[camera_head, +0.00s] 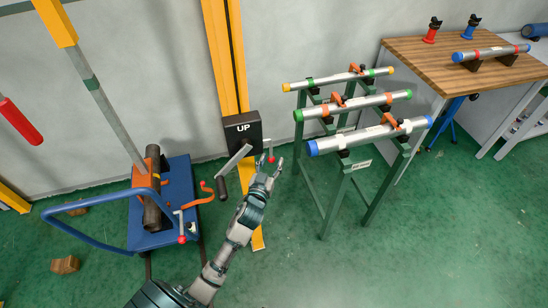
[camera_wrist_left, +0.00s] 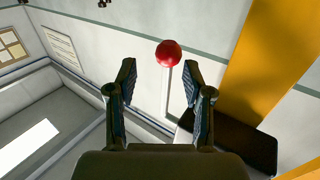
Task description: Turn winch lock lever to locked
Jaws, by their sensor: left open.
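The winch is a black box (camera_head: 242,132) marked UP on a yellow post; its dark side also shows in the left wrist view (camera_wrist_left: 235,142). The lock lever is a thin rod with a red ball knob (camera_head: 271,159) on the box's right side. In the left wrist view the red knob (camera_wrist_left: 168,53) appears near the fingertips, slightly right of the middle between them. My left gripper (camera_head: 273,167) is open, its fingers at the knob, with no grip on it. Contact cannot be told. My right gripper is not in view.
A grey crank (camera_head: 235,158) with a dark handle hangs left of the winch box, near my left arm. A blue cart (camera_head: 170,215) with a pipe vise stands at left. A green rack (camera_head: 345,185) with three capped pipes stands at right, before a wooden-topped bench (camera_head: 450,58).

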